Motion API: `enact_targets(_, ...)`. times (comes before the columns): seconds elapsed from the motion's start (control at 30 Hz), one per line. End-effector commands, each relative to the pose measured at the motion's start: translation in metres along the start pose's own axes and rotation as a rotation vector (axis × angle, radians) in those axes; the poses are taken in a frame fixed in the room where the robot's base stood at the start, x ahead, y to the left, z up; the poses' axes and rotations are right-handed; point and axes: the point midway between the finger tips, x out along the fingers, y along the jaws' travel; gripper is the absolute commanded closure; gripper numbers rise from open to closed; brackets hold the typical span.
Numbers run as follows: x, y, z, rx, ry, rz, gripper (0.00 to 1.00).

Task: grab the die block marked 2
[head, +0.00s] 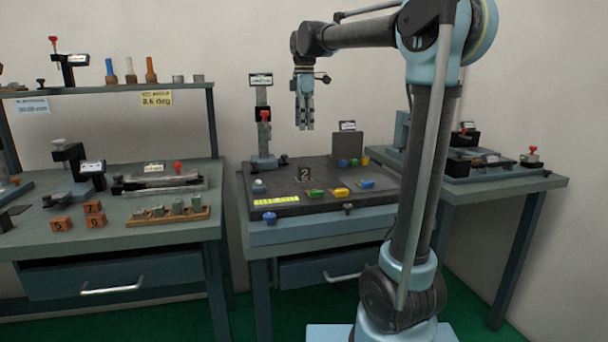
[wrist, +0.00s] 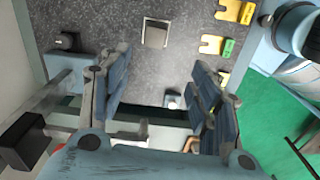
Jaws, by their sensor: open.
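The die block marked 2 (head: 304,174) is a dark block with a pale number on its side, standing on the dark plate (head: 285,205) of the middle bench. In the wrist view a block with a plain grey top (wrist: 156,33), apparently the same one, lies beyond the fingertips; its number is not visible there. My gripper (head: 305,127) points down, open and empty, above the plate and clear of the block. In the wrist view its two fingers (wrist: 160,65) are spread wide.
Green, yellow and blue pieces (head: 341,192) lie right of the block. A post with a red knob (head: 264,118) stands at the plate's back left, and a grey upright block (head: 345,146) at the back right. Brown numbered blocks (head: 94,207) sit on the left bench.

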Motion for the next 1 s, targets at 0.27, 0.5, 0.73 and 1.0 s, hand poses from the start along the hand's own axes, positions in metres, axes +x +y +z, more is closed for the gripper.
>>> enact_targets(0.27,0.031,0.003,-0.002,-0.015,0.000,-0.002,0.43)
enact_targets(0.5,0.074,0.003,-0.002,-0.014,0.000,-0.002,0.43)
enact_targets(0.73,0.109,0.003,-0.002,-0.013,0.000,-0.002,0.43)
enact_targets(1.0,0.125,0.004,-0.001,-0.013,0.000,-0.002,0.43)
